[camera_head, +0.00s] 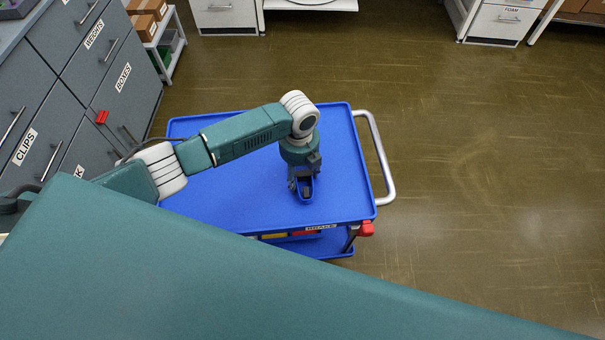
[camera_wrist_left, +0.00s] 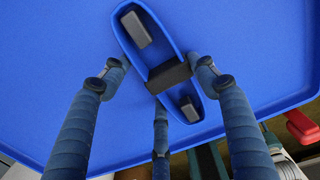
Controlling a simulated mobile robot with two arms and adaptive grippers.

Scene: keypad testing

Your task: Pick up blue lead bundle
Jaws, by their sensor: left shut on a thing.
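The blue lead bundle (camera_wrist_left: 168,76) is a long blue loop with a black band across its middle and dark blocks inside each end. In the head view the bundle (camera_head: 306,192) shows just below my left gripper (camera_head: 302,178), over the front right part of the blue cart top. My left gripper (camera_wrist_left: 162,92) points down with its fingers around the bundle's middle, shut on it. I cannot tell whether the bundle touches the cart top. My right gripper is not in view.
The blue cart top (camera_head: 345,150) is otherwise bare where visible. A grey handle (camera_head: 376,150) is on its right side, and a red part (camera_head: 366,229) is at its front right corner. Grey drawers (camera_head: 95,75) stand at the left. Open floor (camera_head: 470,160) lies to the right.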

